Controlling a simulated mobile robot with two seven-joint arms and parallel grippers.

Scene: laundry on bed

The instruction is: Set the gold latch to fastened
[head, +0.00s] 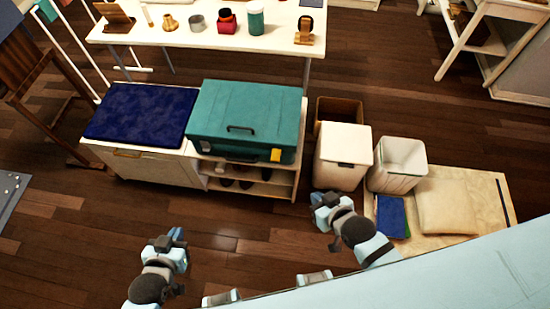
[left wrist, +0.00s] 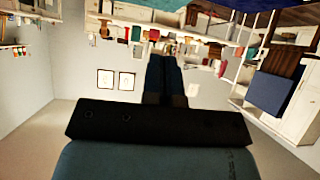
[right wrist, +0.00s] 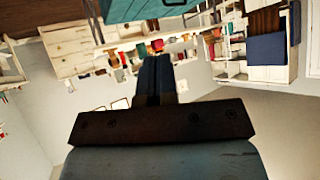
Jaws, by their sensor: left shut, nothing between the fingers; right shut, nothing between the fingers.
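A teal case (head: 245,112) with a dark handle lies on a low white bench. A small gold latch (head: 276,155) sits at the right of its front edge; I cannot tell its setting from here. Part of the case shows upside down at the top of the right wrist view (right wrist: 130,10). My left gripper (head: 177,237) is shut and empty over the floor, well in front of the bench and left of the latch. My right gripper (head: 322,202) is shut and empty, to the right of and nearer than the latch. Neither touches the case.
A navy cushion (head: 142,113) lies left of the case. A white lidded bin (head: 342,158), an open white bin (head: 400,160) and a brown box (head: 339,108) stand to the right. A table (head: 180,35) with small items is behind. Floor before the bench is clear.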

